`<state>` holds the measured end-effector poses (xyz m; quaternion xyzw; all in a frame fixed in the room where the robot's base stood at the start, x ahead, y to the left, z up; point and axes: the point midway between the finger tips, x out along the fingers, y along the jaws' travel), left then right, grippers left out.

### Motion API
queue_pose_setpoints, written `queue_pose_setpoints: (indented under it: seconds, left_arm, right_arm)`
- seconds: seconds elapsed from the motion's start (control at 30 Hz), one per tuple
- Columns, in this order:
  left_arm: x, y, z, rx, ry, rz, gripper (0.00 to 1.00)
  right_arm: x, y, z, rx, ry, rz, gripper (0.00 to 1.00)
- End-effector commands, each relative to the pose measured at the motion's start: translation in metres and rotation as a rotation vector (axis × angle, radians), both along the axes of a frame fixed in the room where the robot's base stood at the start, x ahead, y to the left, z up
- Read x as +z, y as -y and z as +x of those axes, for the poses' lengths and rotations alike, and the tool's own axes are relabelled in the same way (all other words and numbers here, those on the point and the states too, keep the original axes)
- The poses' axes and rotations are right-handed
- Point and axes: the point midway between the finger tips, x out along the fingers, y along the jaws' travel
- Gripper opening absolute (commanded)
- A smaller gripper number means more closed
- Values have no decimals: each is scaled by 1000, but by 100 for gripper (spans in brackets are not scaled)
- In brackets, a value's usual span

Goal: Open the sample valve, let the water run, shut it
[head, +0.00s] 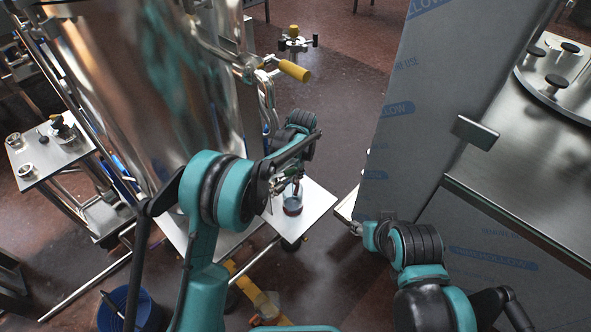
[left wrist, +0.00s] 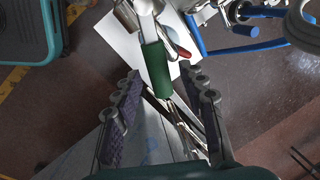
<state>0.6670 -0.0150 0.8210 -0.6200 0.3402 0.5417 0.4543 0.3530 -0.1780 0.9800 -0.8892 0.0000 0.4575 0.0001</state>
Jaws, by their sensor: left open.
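In the left wrist view a green handle (left wrist: 156,70) on a metal fitting lies between the fingers of my left gripper (left wrist: 163,82). The fingers are open, with a gap on both sides of the handle. In the head view my left gripper (head: 288,166) is beside the steel tank (head: 165,90), above a small white platform (head: 315,212). A glass vessel (head: 292,198) with a reddish base stands on that platform, partly hidden by the gripper. The green handle is hidden there. Of my right arm, the end (head: 362,230) shows beside the grey cabinet; its jaws are unclear.
A yellow-handled valve (head: 294,70) sticks out from the tank's pipework. A tall grey film-wrapped panel (head: 415,120) stands at the right, close to my right arm. A blue bucket (head: 130,308) stands on the floor at lower left.

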Motion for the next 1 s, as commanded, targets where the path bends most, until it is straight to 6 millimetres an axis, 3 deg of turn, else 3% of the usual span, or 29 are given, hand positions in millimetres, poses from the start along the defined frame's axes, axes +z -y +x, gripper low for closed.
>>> queue_pose_setpoints:
  seconds: [0.2,0.37,0.4,1.0]
  left_arm:
    - [0,0,0,0,0,0,42]
    - [0,0,0,0,0,1,2]
    - [0,0,0,0,0,1,0]
    - [0,2,-8,-110,0,0,0]
  right_arm:
    - [0,0,0,0,0,0,40]
    - [0,0,0,0,0,0,40]
    - [0,0,0,0,0,0,40]
    - [2,0,0,0,0,0,40]
